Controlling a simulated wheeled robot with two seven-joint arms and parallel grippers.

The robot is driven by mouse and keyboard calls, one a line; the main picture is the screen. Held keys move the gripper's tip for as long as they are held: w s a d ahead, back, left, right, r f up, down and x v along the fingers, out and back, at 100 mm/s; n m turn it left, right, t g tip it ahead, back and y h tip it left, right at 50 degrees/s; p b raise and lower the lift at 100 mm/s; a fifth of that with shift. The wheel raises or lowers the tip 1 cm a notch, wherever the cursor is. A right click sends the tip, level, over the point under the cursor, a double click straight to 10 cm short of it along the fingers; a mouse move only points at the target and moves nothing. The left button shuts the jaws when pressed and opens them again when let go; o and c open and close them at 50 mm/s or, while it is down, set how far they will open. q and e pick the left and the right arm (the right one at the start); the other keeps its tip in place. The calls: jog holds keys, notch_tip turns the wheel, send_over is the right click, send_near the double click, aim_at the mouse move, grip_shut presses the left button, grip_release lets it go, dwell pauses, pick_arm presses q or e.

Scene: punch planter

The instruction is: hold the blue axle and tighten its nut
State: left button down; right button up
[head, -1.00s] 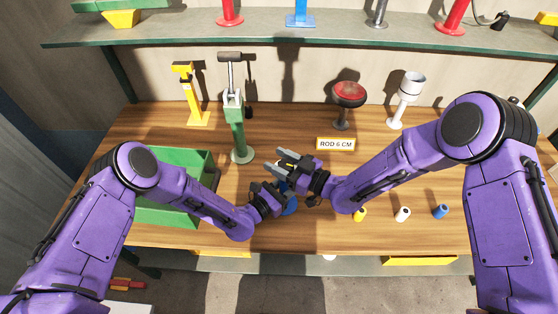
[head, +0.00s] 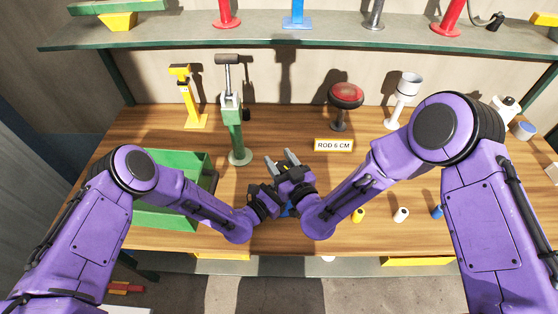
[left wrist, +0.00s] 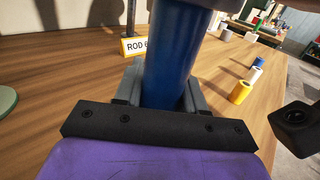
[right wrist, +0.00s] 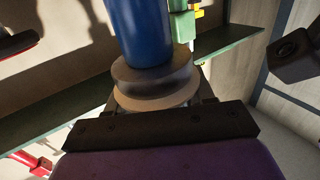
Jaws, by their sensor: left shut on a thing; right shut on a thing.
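The blue axle (left wrist: 172,55) stands between the fingers of my left gripper (left wrist: 165,98), which is shut on it. In the head view only a little blue of the axle (head: 285,210) shows below the grippers. My right gripper (head: 282,160) is above and beside my left gripper (head: 272,198), its fingers pointing toward the back of the bench. In the right wrist view it is shut on a round brownish nut (right wrist: 152,82) at the end of the axle (right wrist: 138,30). The grippers hide most of the axle in the head view.
A green bin (head: 165,217) is at the left. A green post (head: 236,135), a yellow stand (head: 190,100), a red-topped stand (head: 345,97) and a "ROD 6 CM" sign (head: 334,145) stand behind. Small yellow (head: 358,215), white (head: 400,215) and blue (head: 437,211) cylinders are at the right front.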

jog(key=shift+w+d, duration=0.1)
dwell(0.3)
jog(key=o, duration=1)
jog(key=shift+s, duration=0.2)
jog(key=v, duration=1.1)
jog(key=shift+s+d, duration=0.1)
jog(key=shift+s, duration=0.25)
jog(key=shift+v, duration=3.75)
